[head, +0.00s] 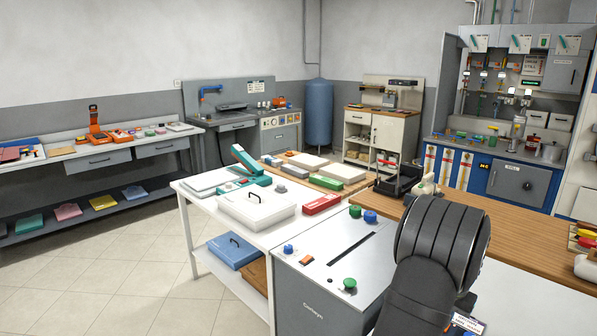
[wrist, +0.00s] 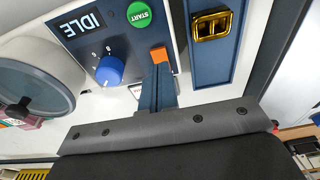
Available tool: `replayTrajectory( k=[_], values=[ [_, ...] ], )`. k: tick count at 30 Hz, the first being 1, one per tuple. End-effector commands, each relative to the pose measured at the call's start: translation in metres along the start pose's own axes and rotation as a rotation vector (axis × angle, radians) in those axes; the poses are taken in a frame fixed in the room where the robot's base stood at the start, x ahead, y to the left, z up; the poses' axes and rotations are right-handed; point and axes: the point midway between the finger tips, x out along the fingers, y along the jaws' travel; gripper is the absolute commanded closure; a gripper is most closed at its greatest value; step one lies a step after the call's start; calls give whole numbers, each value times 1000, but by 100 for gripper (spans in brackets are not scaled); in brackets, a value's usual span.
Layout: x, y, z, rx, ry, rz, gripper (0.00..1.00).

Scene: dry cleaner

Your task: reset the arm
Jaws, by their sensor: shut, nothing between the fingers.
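The panel carries a display reading IDLE (wrist: 82,23), a green START button (wrist: 139,13) and a blue knob (wrist: 110,70). The fingertips appear near the panel's edge, between the knob and the yellow-framed socket; I cannot tell whether they touch anything. In the head view my dark arm fills the lower right, and my gripper is not visible there.
Tiled floor (head: 95,275) is open at left.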

Motion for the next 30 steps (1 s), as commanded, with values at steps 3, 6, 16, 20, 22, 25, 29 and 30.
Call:
replayTrajectory(
  k=[3, 6, 16, 20, 22, 25, 29, 30],
  values=[
    [19, 0, 2, 0, 2, 0, 100],
    [-7, 0, -2, 0, 6, 0, 100],
    [-72, 5, -9, 3, 6, -13, 100],
    [-93, 16, -3, 3, 20, -66, 100],
    [-104, 22, 0, 3, 30, -94, 100],
    [-121, 29, 4, 1, 48, -133, 100],
    [-143, 39, 9, -3, 76, -182, 100],
    [-149, 42, 11, -4, 84, -197, 100]
  ],
)
